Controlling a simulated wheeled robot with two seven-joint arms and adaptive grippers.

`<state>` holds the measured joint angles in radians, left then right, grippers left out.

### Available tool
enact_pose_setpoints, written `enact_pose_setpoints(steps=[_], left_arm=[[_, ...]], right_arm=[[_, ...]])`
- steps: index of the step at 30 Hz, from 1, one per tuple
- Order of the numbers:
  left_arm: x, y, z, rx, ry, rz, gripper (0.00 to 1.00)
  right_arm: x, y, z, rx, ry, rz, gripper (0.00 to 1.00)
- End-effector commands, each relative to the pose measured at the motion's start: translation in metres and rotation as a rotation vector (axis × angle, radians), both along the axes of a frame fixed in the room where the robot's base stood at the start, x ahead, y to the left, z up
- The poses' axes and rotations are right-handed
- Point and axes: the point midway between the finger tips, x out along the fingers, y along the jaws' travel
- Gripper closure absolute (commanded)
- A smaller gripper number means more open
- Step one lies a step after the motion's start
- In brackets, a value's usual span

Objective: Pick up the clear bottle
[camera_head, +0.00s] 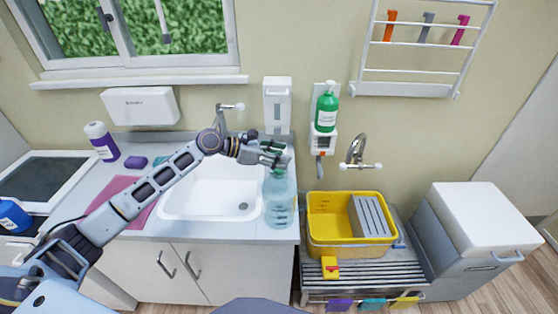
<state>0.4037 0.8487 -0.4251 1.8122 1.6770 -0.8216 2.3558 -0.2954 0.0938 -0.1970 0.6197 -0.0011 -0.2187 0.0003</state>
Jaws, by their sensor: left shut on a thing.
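The clear bottle (280,204) stands upright at the right end of the sink counter, beside the white basin. It is large and see-through with a bluish tint. My left gripper (276,160) is at the top of the bottle, shut on its neck area. The fingers partly hide the bottle's top. I cannot tell whether the bottle's base touches the counter. My right gripper does not show.
A yellow tub (322,236) stands on a slatted metal bench to the right, with a small yellow item (330,267) before it. A green bottle (326,110) is on the wall. A white-and-purple bottle (101,141) stands at the counter's left. A tap (222,118) rises behind the sink.

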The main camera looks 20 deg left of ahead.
Motion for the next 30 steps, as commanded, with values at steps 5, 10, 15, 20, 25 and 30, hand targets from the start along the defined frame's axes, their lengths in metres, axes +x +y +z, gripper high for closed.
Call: enact_pose_setpoints(steps=[5, 10, 15, 20, 25, 30], left_arm=[[0.001, 0.000, 0.030, 0.000, -0.005, 0.000, 0.84], [0.001, 0.000, 0.064, 0.000, -0.006, 0.000, 0.84], [0.001, 0.000, 0.100, -0.002, -0.007, 0.000, 0.84], [0.001, 0.000, 0.127, -0.002, -0.005, 0.001, 0.84], [0.001, 0.000, 0.147, -0.002, -0.003, 0.001, 0.84], [0.000, 0.000, 0.157, -0.001, -0.002, 0.001, 0.84]], right_arm=[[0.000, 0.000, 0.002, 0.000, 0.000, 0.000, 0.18], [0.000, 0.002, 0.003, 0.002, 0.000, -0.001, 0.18], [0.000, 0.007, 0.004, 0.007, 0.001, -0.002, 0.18], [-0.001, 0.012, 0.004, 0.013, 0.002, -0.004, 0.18], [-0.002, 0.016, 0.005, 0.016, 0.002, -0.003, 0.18], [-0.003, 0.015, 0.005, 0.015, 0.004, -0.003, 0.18]])
